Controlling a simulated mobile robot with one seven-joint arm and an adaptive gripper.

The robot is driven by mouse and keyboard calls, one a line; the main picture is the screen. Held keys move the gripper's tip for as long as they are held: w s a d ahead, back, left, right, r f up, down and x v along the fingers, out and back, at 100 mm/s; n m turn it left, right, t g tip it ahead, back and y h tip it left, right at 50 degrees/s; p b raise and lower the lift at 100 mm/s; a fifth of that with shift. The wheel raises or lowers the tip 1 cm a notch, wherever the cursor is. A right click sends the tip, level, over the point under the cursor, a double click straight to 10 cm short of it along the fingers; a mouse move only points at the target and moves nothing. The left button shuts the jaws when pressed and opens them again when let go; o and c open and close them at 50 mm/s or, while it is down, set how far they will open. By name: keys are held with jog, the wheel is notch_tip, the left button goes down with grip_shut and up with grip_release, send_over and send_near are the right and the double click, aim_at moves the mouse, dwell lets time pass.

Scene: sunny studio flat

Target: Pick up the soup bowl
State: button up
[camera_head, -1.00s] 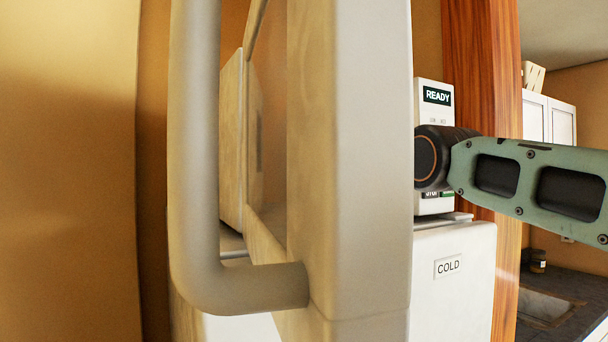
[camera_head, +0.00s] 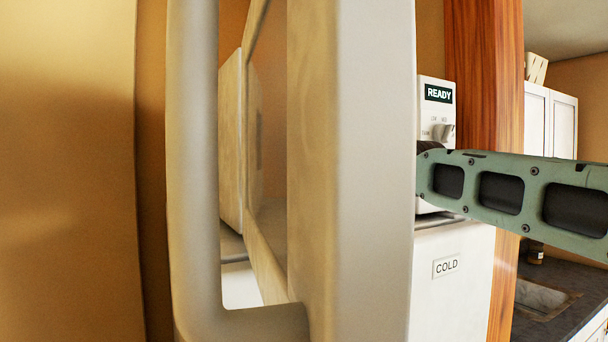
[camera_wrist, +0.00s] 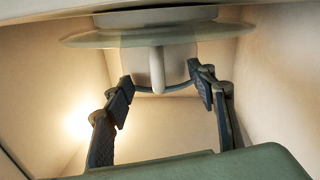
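In the wrist view, a pale grey bowl (camera_wrist: 180,68) with a dark blue rim shows inside a lit, pale box-like space. It appears upside down, against a clear round plate (camera_wrist: 90,40) at the top of the picture. A pale upright bar, perhaps its handle, faces the camera. My gripper (camera_wrist: 161,88) is open, with one dark finger on each side of the bowl. I cannot tell whether the fingers touch it. In the head view, the bowl and my gripper are hidden behind a large open door (camera_head: 365,170).
The open door has a thick vertical handle (camera_head: 195,170) close to the head camera. Behind it stands a white control panel (camera_head: 431,112) reading READY, above a white front (camera_head: 455,285) marked COLD. A wooden post (camera_head: 484,75) and a dark counter (camera_head: 560,290) are at the right.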

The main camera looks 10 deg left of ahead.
grip_shut()
dwell(0.3)
jog(key=shift+r, duration=0.1)
